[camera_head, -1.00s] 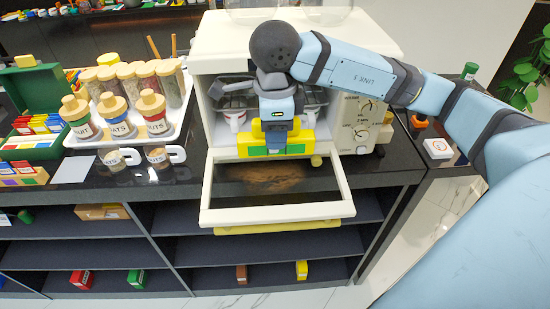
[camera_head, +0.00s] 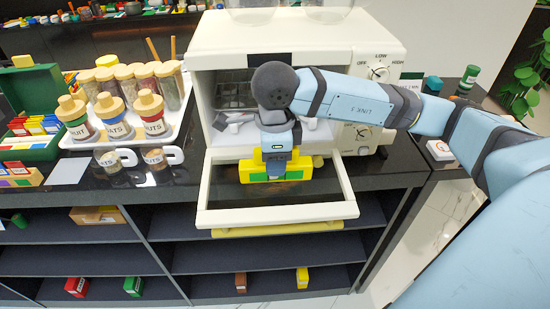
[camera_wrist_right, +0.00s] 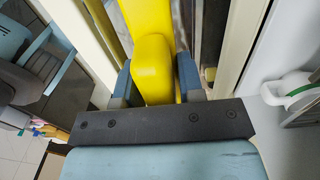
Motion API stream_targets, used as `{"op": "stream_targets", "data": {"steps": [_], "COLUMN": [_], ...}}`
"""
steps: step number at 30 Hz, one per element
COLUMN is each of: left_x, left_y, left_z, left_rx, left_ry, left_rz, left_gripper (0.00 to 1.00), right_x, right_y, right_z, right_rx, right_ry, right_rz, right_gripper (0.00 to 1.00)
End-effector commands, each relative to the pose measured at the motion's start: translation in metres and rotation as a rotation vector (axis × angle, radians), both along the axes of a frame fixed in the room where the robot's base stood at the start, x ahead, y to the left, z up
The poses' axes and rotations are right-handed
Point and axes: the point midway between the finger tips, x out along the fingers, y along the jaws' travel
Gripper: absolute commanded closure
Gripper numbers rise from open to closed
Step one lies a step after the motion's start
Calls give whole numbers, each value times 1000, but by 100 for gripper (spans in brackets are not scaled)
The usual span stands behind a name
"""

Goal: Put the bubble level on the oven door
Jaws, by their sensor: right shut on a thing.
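The bubble level is a yellow bar (camera_head: 248,172) held crosswise by my right gripper (camera_head: 277,172). The gripper hides its middle in the head view. In the right wrist view the yellow level (camera_wrist_right: 152,70) sits between the two blue-grey fingers. The oven door (camera_head: 275,216) is folded down open, a cream frame around a dark pane, reaching past the counter's front edge. The level appears over the inner part of the door, near the oven opening. I cannot tell whether it touches the pane. My left gripper is not in view.
The cream oven (camera_head: 225,50) stands behind the door with knobs (camera_head: 378,72) at its right. A white tray (camera_head: 165,125) of jars and two labelled mugs (camera_head: 157,157) stand to the left. A shelf (camera_head: 180,255) with small boxes lies below the counter.

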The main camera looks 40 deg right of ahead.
Motion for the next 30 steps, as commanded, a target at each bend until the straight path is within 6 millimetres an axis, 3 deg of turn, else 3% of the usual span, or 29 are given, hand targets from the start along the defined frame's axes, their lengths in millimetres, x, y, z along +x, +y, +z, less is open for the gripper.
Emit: {"op": "stream_targets", "data": {"steps": [1, 4, 15, 24, 30], "left_x": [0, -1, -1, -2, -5], "left_y": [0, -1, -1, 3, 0], "left_z": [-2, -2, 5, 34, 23], "left_rx": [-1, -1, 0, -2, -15], "left_ry": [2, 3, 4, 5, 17], "left_rz": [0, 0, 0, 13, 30], "left_gripper": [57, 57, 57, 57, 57], "right_x": [0, 0, 0, 1, 1], "right_y": [0, 0, 0, 0, 0], "right_z": [-1, -1, 6, 68, 100], "right_rx": [0, 0, 0, 0, -1], "right_ry": [0, 0, 0, -2, -4], "right_rz": [0, 0, 0, 1, 1], "right_gripper": [60, 39, 39, 39, 39]}}
